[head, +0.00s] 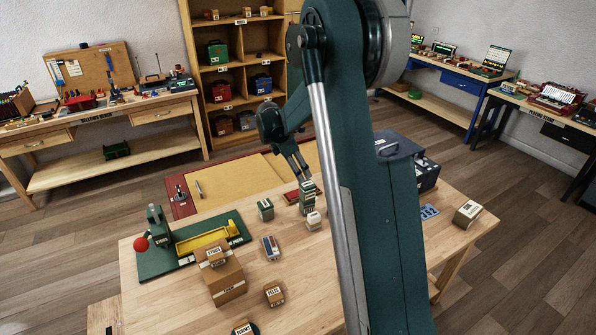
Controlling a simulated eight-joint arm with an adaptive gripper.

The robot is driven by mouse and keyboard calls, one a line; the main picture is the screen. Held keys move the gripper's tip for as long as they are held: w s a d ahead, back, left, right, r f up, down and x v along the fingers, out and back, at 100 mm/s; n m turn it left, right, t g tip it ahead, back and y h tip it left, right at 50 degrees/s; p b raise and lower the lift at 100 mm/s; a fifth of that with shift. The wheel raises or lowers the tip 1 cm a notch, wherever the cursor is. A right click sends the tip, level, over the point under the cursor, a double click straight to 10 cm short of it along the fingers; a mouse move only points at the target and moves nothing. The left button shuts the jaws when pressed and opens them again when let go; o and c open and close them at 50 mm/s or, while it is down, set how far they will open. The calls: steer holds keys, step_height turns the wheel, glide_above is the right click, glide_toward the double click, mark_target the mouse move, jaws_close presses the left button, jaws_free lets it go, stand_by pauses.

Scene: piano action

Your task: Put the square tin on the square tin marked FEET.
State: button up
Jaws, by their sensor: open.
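My gripper (304,181) points down over the back middle of the wooden table, its fingers open. A dark green piece with white labels (307,198) stands right below the fingertips; it looks like one tin on another, and I cannot tell whether the fingers touch it or surround it. A small green tin (265,209) stands to its left, and a small whitish block (313,220) stands just in front. The labels on these are too small to read, so I cannot tell which tin is marked FEET.
A green base with a yellow tray (204,241) and a red-knobbed lever lies at left. Brown boxes (226,282) are stacked in front of it. A smaller brown box (274,295) and a grey case (270,248) stand nearby. My arm hides much of the table's right half.

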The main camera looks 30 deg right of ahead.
steer(key=s+a+r+m+t+y, duration=0.3)
steer(key=s+a+r+m, duration=0.5)
steer(key=s+a+r, duration=0.9)
steer(key=s+a+m+t, duration=0.2)
steer(key=s+a+m, duration=0.3)
steer(key=s, duration=0.8)
steer(key=s+a+m+t+y, duration=0.1)
steer(key=s+a+m, duration=0.4)
steer(key=s, duration=0.7)
steer(key=shift+s+a+f+t, duration=0.2)
steer(key=shift+s+f+t, duration=0.15)
steer(key=shift+t, duration=0.25)
